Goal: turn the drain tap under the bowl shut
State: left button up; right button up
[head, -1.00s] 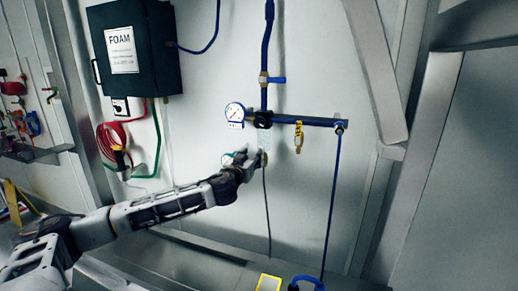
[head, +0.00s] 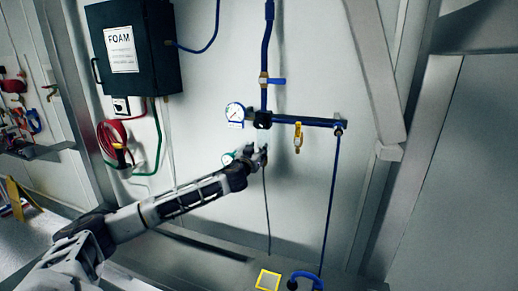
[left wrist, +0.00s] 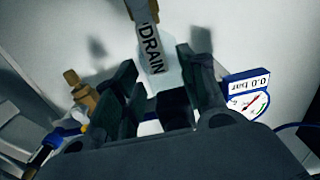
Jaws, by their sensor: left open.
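A white tag reading DRAIN (left wrist: 152,48) hangs upside down in the left wrist view. A brass and grey fitting (left wrist: 143,10), perhaps the drain tap, is cut off by the top edge above it. My left gripper (head: 258,154) is below the black filter head (head: 263,120) on the blue pipe. In the left wrist view its open fingers (left wrist: 165,85) stand either side of the tag's lower end and a pale, see-through part, perhaps the bowl. I cannot tell whether they touch it. In the head view the gripper hides the tap. My right gripper is not in view.
A round gauge (head: 235,113) sits just left of the filter head and shows in the left wrist view (left wrist: 247,95) too. A yellow fitting (head: 298,138) hangs from the blue manifold (head: 315,122). A dark FOAM box (head: 160,55) and red hose (head: 112,137) are further left.

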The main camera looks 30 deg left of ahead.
pick_arm(q)
jog(key=shift+w+a, duration=0.1)
jog(key=shift+w, duration=0.55)
grip_shut()
